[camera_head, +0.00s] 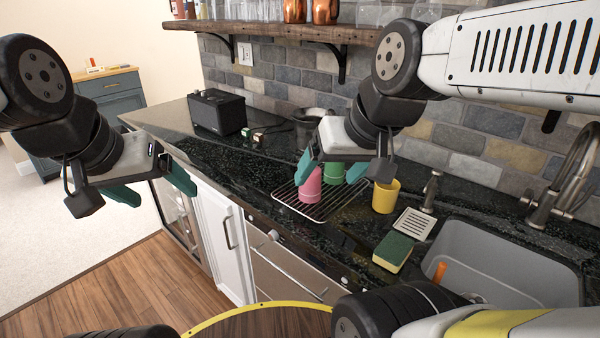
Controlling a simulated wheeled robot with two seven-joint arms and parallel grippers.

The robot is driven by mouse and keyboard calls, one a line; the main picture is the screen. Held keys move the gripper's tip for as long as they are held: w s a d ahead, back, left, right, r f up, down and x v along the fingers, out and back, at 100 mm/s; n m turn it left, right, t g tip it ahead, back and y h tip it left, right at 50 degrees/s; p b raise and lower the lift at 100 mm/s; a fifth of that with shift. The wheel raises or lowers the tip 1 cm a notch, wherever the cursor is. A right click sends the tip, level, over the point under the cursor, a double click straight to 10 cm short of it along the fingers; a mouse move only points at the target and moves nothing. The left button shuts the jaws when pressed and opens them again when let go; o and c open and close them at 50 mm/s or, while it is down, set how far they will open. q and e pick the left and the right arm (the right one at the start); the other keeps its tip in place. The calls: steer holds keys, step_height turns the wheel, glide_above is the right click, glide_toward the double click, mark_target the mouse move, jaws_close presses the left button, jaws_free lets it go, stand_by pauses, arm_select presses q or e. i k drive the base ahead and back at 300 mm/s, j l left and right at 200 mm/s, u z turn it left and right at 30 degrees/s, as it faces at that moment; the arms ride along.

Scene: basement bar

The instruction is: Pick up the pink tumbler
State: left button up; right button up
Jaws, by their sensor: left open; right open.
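The pink tumbler (312,186) stands on a wire rack (336,207) on the dark counter. A green tumbler (334,173) is just behind it, and a yellow tumbler (386,196) stands to the right of the rack. My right gripper (331,176) is open above the rack, with one teal finger at the left of the pink tumbler and the other to the right near the green one. I cannot tell whether a finger touches the pink tumbler. My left gripper (152,187) is open and empty, in the air in front of the counter at the left.
A sink (505,258) with a faucet (560,185) is at the right. A sponge (393,251) and a white drain tray (414,223) lie before it. A black radio (217,112) stands at the back left. A wooden shelf (290,32) hangs above.

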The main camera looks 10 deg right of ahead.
mark_target(309, 192)
steer(key=z, duration=0.85)
steer(key=k+j+z, duration=0.1)
steer(key=z, duration=0.3)
steer(key=k+j+z, duration=0.1)
steer(key=z, duration=0.35)
steer(key=k+z, duration=0.1)
steer(key=z, duration=0.3)
steer(key=j+z, duration=0.1)
steer(key=j, duration=0.7)
